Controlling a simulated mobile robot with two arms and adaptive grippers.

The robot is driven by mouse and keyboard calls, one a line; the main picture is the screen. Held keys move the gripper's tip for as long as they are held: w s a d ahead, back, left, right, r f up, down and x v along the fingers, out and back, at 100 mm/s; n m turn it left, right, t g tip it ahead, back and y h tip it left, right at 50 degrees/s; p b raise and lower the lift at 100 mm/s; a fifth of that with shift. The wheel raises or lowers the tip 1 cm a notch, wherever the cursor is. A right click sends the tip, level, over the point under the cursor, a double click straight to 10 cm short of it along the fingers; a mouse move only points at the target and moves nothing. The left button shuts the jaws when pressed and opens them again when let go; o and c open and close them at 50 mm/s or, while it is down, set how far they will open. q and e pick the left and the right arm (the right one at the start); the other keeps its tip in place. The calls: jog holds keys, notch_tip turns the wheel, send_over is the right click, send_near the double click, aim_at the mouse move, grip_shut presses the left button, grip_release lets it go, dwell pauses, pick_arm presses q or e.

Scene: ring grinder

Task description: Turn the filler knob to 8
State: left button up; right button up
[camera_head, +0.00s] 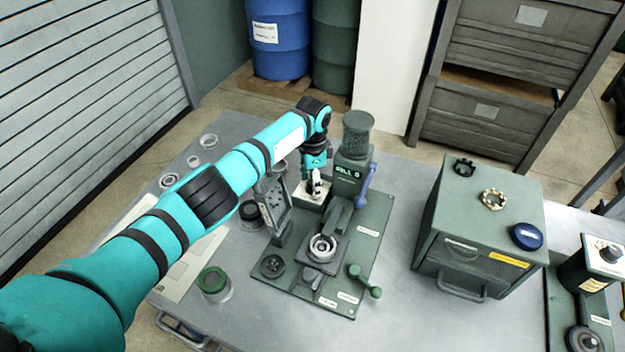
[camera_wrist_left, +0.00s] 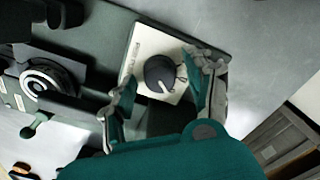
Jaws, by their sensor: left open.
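The filler knob (camera_wrist_left: 161,73) is a dark round knob with a pale pointer line, on a cream dial plate (camera_wrist_left: 143,50) in the left wrist view. In the head view the cream plate (camera_head: 309,198) shows at the back of the green grinder, and the knob is mostly hidden by my gripper. My left gripper (camera_head: 316,190) is open and points down over the plate. In the left wrist view its fingers (camera_wrist_left: 163,100) stand on either side, near the knob, and hold nothing. The dial numbers are too small to read. My right gripper is not in view.
A green cabinet (camera_head: 478,225) stands right. A green-lidded jar (camera_head: 214,284) stands front left. Bare table lies between grinder and cabinet.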

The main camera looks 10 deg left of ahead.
pick_arm(q)
jog(key=shift+c, duration=0.4)
grip_shut()
jog(key=shift+n, duration=0.3)
jog(key=n+p, duration=0.1)
jog(key=n, duration=0.1)
jog(key=shift+r+n+p, duration=0.1)
jog(key=shift+n+p, duration=0.2)
jog(key=shift+n, duration=0.1)
jog(key=shift+n+p, duration=0.6)
jog(key=shift+n, duration=1.6)
jog(key=shift+o, duration=0.4)
grip_release()
